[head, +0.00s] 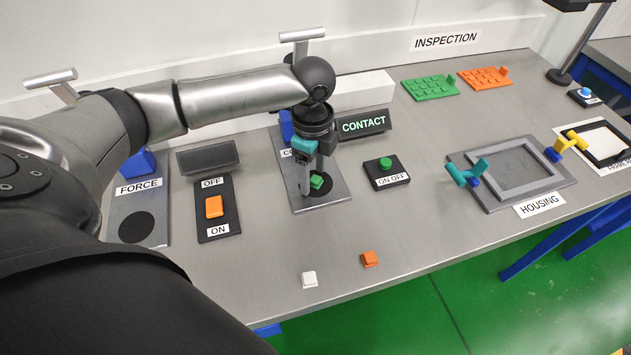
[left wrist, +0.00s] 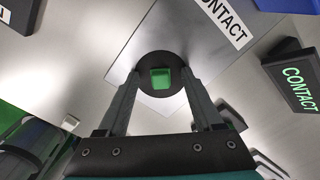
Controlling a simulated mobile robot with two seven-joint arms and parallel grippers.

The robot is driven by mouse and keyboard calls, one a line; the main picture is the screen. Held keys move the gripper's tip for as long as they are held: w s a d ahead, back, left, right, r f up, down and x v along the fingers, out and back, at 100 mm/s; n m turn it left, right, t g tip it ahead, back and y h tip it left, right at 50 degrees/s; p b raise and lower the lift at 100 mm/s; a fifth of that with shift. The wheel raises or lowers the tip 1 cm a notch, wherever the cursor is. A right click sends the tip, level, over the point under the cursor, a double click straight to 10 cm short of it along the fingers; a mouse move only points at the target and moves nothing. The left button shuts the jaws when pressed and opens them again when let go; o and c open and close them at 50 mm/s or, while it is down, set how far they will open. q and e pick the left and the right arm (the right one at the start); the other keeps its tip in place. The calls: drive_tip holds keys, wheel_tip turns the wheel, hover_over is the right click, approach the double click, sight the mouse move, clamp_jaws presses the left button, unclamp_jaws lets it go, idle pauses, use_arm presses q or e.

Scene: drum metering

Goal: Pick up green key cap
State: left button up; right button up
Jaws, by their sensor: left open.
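The green key cap (head: 318,182) sits on the black round spot of the grey contact plate (head: 331,203). My left gripper (head: 312,190) points down over it, with a finger in front of part of the plate. In the left wrist view the green key cap (left wrist: 160,78) lies on the black disc (left wrist: 158,62), between and beyond the two fingertips of my left gripper (left wrist: 160,82). The fingers are spread and appear apart from the cap. My right gripper is not in view.
The lit CONTACT display (head: 363,124) stands close behind the gripper. An ON OFF box with a green button (head: 386,163) is to the right. A white cap (head: 309,279) and an orange cap (head: 369,259) lie near the front edge, where the bench is mostly clear.

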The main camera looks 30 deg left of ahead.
use_arm(q)
drive_tip(key=shift+c, duration=0.3)
clamp_jaws()
idle(0.3)
